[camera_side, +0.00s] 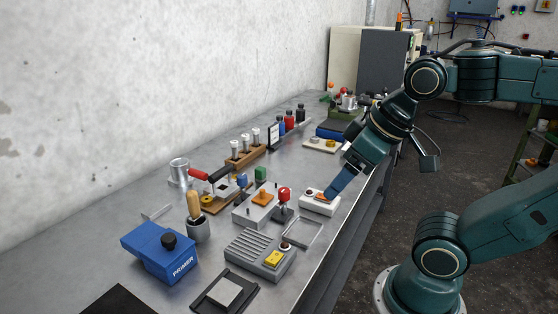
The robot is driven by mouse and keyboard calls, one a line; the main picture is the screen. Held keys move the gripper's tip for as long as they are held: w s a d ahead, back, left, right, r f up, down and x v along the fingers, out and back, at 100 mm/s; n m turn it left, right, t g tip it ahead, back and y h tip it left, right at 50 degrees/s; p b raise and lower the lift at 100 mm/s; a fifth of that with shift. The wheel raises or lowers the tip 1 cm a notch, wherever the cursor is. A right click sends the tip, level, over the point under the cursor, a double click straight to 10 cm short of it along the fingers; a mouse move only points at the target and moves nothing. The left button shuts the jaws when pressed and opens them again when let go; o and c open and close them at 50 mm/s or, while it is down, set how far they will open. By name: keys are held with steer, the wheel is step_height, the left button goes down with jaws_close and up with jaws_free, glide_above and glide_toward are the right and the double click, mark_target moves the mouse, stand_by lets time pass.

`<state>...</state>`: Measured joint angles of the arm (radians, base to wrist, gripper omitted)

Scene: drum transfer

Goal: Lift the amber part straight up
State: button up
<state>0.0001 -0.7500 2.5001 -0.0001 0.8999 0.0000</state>
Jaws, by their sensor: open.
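An amber-orange part (263,198) sits on top of a light grey block (250,212) in the middle of the bench. My gripper (328,195) is to the right of it, pointing down and left, with its blue tip low over a white box (318,205). The amber part stands apart from the gripper.
A red-knobbed lever (285,196) stands between the amber part and my gripper. A blue PRIMER box (160,255), a ribbed grey box (255,250) with a yellow button, and a wooden rack (245,155) with vials surround the area. The bench's right edge runs close under my arm.

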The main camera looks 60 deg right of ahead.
stand_by(0.3)
steer(key=m+g, duration=0.6)
steer(key=m, duration=1.2)
glide_above(261, 190)
step_height(261, 190, down, 8)
steer(key=shift+f, duration=4.25)
